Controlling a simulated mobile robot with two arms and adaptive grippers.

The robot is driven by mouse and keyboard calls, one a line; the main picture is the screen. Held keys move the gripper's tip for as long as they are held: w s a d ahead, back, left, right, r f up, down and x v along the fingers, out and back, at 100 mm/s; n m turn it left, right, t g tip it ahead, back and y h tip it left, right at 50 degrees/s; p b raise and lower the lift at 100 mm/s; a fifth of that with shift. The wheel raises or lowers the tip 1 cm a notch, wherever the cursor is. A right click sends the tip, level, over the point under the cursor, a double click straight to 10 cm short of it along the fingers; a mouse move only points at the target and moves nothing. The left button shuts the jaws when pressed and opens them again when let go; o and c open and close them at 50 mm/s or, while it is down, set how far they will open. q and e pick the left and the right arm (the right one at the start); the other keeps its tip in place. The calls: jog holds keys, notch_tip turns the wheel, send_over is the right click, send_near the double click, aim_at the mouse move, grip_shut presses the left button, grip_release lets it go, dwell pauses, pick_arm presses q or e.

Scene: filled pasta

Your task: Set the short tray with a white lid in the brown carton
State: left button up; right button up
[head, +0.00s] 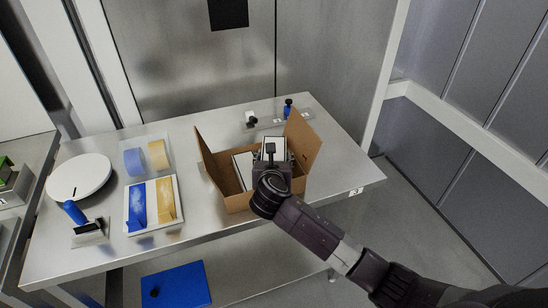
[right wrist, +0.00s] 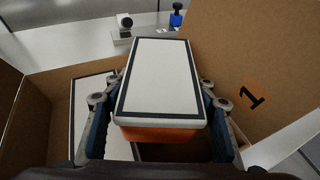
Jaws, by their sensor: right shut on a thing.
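My right gripper (head: 272,160) reaches over the brown carton (head: 238,203) and is shut on a tray with an orange body and a white, black-edged lid. This tray (right wrist: 158,72) is between the two blue fingers in the right wrist view; its white lid (head: 274,143) shows past the gripper in the head view. It is at the carton's right half; how far it is down inside, I cannot tell. Another white-lidded tray (right wrist: 88,108) lies in the carton to its left. The carton's flaps are open. My left gripper is not in view.
The steel table (head: 110,255) also bears a white round disc (head: 79,177), a clear box with blue and yellow blocks (head: 146,150), a white tray with blue and yellow packs (head: 153,204) and a blue-handled tool (head: 76,212). Small items (head: 288,108) stand behind the carton.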

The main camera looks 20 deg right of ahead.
jog(key=shift+f, duration=0.3)
jog(key=o, duration=1)
jog(key=shift+f, duration=0.15)
jog(key=v, duration=1.2)
